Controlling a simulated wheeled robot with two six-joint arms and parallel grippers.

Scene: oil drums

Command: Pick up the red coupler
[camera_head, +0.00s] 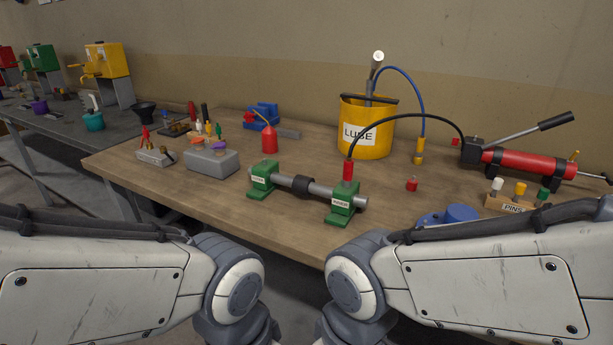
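A red coupler (347,171) hangs at the end of a black hose (392,118). It is upright at the right green block (341,207) of a fixture; I cannot tell whether it is fitted onto the block or only resting there. The hose arches to a red hand pump (519,161) with a black-handled lever. A small red piece (411,185) lies on the bench to the right of the coupler. Both my arms show at the bottom of the head view, bent downward, but my grippers are below the picture edge.
A wooden bench (225,202) carries the fixture with a steel rod and second green block (262,178). Behind stands a yellow LUBE bucket (367,127) with a blue hose. A red oil can (269,139), grey boxes, a blue vise and a PINS holder (515,203) stand around.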

